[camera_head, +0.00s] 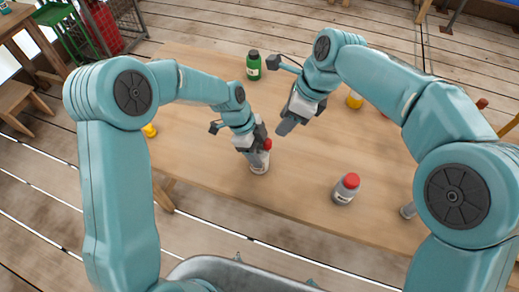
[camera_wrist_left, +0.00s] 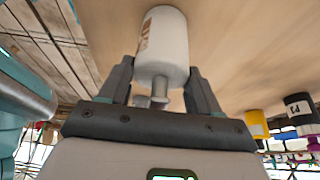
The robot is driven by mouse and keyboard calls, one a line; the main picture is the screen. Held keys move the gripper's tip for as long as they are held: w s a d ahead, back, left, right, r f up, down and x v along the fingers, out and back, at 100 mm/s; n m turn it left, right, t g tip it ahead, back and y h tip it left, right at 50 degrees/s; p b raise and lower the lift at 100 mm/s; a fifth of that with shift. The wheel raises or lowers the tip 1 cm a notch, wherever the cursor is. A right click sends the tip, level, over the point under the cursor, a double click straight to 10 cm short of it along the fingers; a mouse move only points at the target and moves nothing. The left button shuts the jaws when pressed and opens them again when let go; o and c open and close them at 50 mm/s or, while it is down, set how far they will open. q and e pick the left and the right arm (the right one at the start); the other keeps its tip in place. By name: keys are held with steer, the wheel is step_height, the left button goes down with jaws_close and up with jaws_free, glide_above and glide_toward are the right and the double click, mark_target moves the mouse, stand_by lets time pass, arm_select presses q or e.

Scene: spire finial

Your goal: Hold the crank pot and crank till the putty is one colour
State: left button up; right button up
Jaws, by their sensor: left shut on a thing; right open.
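A pale pot (camera_head: 259,163) with a label stands on the wooden table, just below my left gripper (camera_head: 256,148). In the left wrist view the white pot (camera_wrist_left: 165,38) lies between the two dark fingers of that gripper (camera_wrist_left: 160,84), with a small grey stem and knob on its near end. The left gripper is shut on it. A red part shows by the fingers in the head view. My right gripper (camera_head: 303,118) is open and empty, above the table to the upper right of the pot. The putty inside is hidden.
A green bottle (camera_head: 254,66) is at the back, a yellow item (camera_head: 354,101) beyond my right gripper. Another yellow item (camera_head: 150,131) is at left. The table's front middle is clear.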

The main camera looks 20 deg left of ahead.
stand_by(0.4)
jaws_close()
steer(key=w+d+n+y, duration=0.1)
steer(key=d+n+y, duration=0.1)
steer(key=n, duration=1.3)
steer(key=w+d+n+y, duration=0.1)
steer(key=w+d+n, duration=0.1)
steer(key=n, duration=1.2)
steer(key=m, duration=0.1)
glide_toward(264, 147)
steer(key=w+d+f, duration=0.1)
steer(key=w+f, duration=0.4)
steer(key=f, duration=0.1)
steer(key=shift+s+a+r+m, duration=0.15)
steer(key=shift+s+a+m, duration=0.15)
steer(key=shift+s+a, duration=0.95)
